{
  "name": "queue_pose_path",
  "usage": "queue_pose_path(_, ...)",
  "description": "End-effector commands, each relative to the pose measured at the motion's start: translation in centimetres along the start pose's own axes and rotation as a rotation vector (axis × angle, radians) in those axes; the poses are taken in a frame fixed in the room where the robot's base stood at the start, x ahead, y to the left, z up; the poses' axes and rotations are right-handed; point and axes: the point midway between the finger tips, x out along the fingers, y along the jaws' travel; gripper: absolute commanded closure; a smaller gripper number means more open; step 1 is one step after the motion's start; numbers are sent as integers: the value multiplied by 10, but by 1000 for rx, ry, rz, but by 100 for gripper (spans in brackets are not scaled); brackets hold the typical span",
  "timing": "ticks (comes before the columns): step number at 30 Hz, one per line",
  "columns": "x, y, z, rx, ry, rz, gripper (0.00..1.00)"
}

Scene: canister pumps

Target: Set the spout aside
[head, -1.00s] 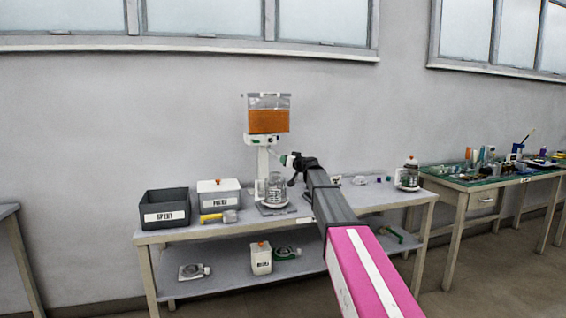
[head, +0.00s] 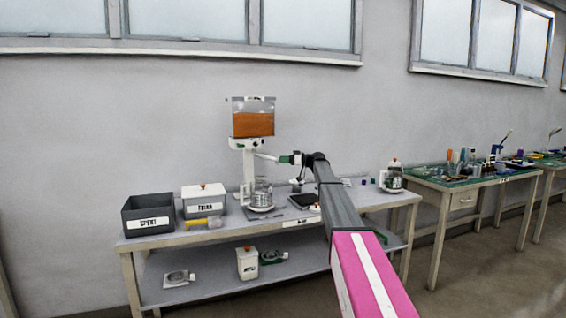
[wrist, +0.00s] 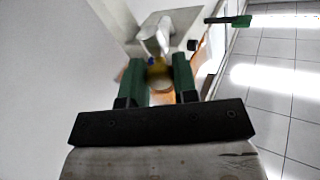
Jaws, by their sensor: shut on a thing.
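The white spout (head: 266,156) is a slim piece between the dispenser head and my gripper (head: 288,159). My gripper has green fingertips and is shut on the spout's near end. In the wrist view, my gripper (wrist: 159,80) closes from both sides around a pale, round end, with a whitish block behind it. I cannot tell whether the spout's far end still touches the dispenser. The dispenser (head: 244,144) is a white stand carrying a clear canister (head: 253,118) of orange liquid.
A glass jug (head: 262,193) stands below the spout. A dark flat tray (head: 304,201) lies to its right. The grey SPENT bin (head: 148,215), a white lidded box (head: 204,200) and a yellow tool (head: 203,222) are at left. A lidded jar (head: 394,176) stands at right.

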Motion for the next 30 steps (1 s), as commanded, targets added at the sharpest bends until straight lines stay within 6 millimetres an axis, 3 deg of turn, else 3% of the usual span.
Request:
queue_pose_path(17,1,6,-1,1,-8,-30,100)
queue_pose_path(18,1,7,-1,1,-8,-29,66)
queue_pose_path(20,1,7,-1,0,-8,-29,47)
queue_pose_path(30,-1,6,-1,0,-7,-31,47)
